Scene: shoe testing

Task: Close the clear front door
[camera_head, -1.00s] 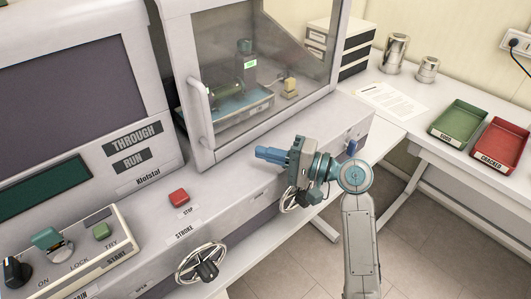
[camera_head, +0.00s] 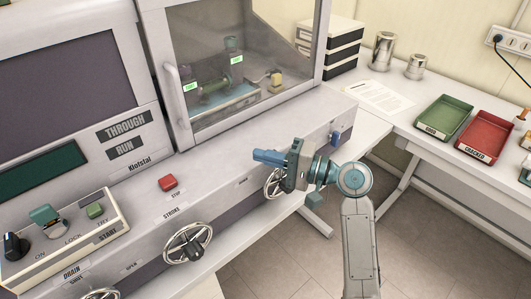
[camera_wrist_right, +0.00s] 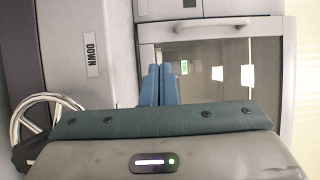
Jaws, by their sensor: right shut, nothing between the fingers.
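The clear front door (camera_head: 240,75) is a see-through pane in a pale grey frame on the machine. In the head view it sits close against the housing, with no clear gap at its left side. Its pale bar handle (camera_head: 176,98) is near the left edge. The right wrist view also shows the door (camera_wrist_right: 210,75) and its handle (camera_wrist_right: 215,28). My right gripper (camera_head: 262,157) is shut and empty, in front of and below the door, apart from it. Its blue fingers (camera_wrist_right: 160,85) are together in the wrist view. My left gripper is out of view.
Below the door are a red stop button (camera_head: 167,182) and handwheels (camera_head: 188,245). A control box (camera_head: 62,235) is at lower left. A side table at right holds a green tray (camera_head: 444,118), a red tray (camera_head: 487,135) and metal cups (camera_head: 383,50).

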